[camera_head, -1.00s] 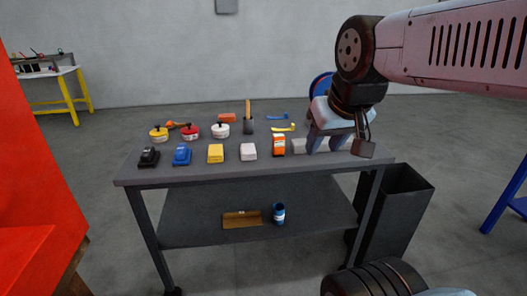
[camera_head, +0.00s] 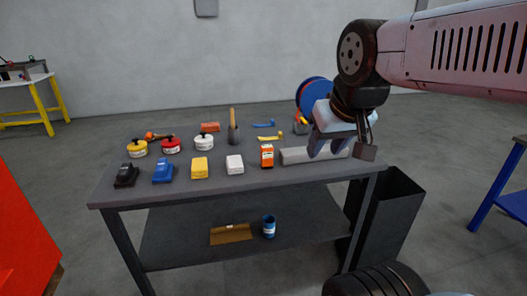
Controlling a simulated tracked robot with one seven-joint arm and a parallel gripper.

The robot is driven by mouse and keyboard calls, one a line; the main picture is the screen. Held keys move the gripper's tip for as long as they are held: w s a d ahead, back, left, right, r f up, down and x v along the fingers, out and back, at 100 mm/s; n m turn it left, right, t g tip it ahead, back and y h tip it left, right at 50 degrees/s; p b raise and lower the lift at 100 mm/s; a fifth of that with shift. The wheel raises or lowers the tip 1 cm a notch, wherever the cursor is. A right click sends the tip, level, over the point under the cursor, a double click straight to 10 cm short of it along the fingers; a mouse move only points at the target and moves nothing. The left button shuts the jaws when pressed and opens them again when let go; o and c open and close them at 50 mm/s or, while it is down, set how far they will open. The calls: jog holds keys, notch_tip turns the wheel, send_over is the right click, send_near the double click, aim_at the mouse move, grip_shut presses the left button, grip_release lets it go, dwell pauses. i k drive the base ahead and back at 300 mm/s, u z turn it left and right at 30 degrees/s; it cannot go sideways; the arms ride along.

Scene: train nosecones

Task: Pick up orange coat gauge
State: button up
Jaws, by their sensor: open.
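The orange coat gauge (camera_head: 267,156) stands upright near the front edge of the grey table, a small orange box with a pale and dark face. My gripper (camera_head: 328,150) is to its right, above the table's right end, with its fingers pointing down and apart. Nothing shows between the fingers. The gripper is clear of the gauge, and it partly covers a grey cylinder (camera_head: 295,156) lying just right of the gauge.
A dark bin (camera_head: 395,215) stands right of the table.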

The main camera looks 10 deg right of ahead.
aim_at(267, 150)
jog(key=u, duration=0.15)
jog(key=i, duration=0.75)
jog(key=z, duration=1.65)
jog(key=k, duration=1.35)
jog(key=u, duration=0.85)
